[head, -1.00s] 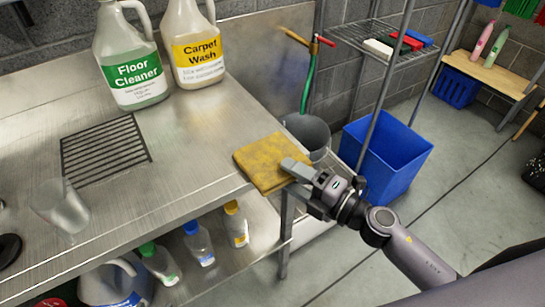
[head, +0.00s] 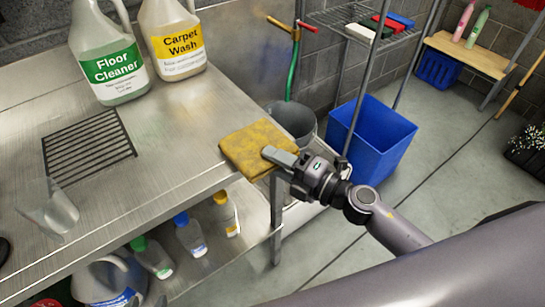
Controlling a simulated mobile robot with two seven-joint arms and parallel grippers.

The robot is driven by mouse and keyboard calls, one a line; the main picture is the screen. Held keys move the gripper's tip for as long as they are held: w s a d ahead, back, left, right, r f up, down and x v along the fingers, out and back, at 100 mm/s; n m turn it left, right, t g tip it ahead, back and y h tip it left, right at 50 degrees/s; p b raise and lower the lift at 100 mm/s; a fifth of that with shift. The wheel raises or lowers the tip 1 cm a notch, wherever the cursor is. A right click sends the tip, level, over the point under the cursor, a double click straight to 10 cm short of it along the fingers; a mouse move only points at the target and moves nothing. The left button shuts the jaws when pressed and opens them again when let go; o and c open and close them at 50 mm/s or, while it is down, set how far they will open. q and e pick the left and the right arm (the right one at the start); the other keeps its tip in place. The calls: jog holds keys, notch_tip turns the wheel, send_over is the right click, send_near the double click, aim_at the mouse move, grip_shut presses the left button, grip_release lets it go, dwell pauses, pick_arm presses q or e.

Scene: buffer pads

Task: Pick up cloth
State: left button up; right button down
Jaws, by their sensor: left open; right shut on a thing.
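A yellow folded cloth (head: 252,146) lies at the right front corner of the metal counter (head: 175,160). My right gripper (head: 274,156) comes in from the right and is shut on the cloth's right edge. One finger lies over the cloth's top; the other finger is hidden. The cloth looks flat, and I cannot tell whether it is lifted off the counter. My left gripper is not in view.
Floor Cleaner (head: 112,60) and Carpet Wash (head: 175,40) jugs stand at the counter's back. A clear cup (head: 50,210) tilts at the left. Several bottles fill the shelf below. A blue bin (head: 372,140) and grey bucket (head: 293,122) stand beyond the counter's right end.

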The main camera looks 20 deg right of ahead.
notch_tip(320, 180, up, 8)
jog(key=p, duration=0.5)
notch_tip(320, 180, up, 12)
jog(key=shift+f, duration=0.25)
